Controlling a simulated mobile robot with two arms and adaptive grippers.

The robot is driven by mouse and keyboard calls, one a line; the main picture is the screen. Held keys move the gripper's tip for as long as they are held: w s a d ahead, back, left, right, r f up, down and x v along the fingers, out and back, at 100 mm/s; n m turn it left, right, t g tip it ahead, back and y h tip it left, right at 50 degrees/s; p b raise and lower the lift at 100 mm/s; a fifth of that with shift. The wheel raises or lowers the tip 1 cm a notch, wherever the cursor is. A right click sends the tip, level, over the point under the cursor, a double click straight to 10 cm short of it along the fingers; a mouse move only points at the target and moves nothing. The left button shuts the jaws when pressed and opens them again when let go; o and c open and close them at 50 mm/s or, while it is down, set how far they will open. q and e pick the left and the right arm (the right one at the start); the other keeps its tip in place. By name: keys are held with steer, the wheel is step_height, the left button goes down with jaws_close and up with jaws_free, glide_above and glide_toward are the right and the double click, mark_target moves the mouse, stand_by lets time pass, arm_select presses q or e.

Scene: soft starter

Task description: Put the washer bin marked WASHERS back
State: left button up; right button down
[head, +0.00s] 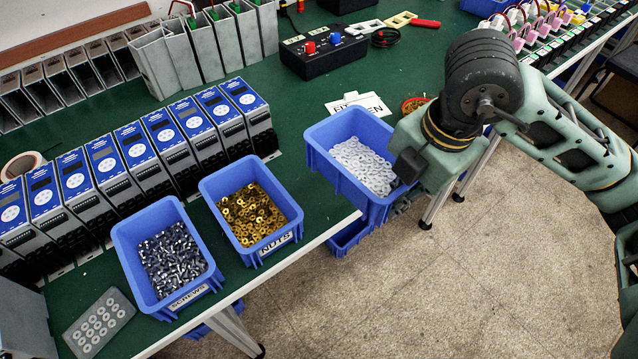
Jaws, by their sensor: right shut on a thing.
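The washer bin (322,152) is a blue open bin full of pale ring-shaped washers (362,165). It is at the table's front edge, right of the nuts bin, and its front part reaches past the edge. I cannot tell whether it rests on the green table top (300,95) or is held just above it. My right gripper (402,188) is shut on the bin's front right side; the arm comes in from the right. No WASHERS label is visible. My left gripper is not in view.
Left of it stand the blue NUTS bin (209,197) with brass nuts and the blue SCREWS bin (123,248). Blue-topped starter units (133,140) line up behind.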

steer(key=shift+w+d+f, duration=0.1)
steer(key=shift+w+d, duration=0.05)
steer(key=shift+d, duration=0.15)
steer(key=shift+w+a+f+m, duration=0.1)
steer(key=shift+w+a+m, duration=0.05)
steer(key=shift+a+m, duration=0.15)
steer(key=w+a+f, duration=0.2)
steer(key=a, duration=0.1)
steer(key=w+a+f+p, duration=0.1)
steer(key=a+f, duration=0.1)
steer(key=a, duration=0.1)
steer(key=w+a+f+p, duration=0.1)
steer(key=w+a+f, duration=0.1)
steer(key=a, duration=0.1)
steer(key=shift+w+f, duration=0.2)
steer(key=shift+w, duration=0.1)
step_height(320, 180, down, 4)
steer(key=shift+f+p, duration=0.1)
steer(key=shift+p, duration=0.7)
steer(key=c, duration=2.3)
jaws_free()
steer(key=shift+f, duration=0.15)
steer(key=o, duration=0.4)
steer(key=shift+o, duration=0.2)
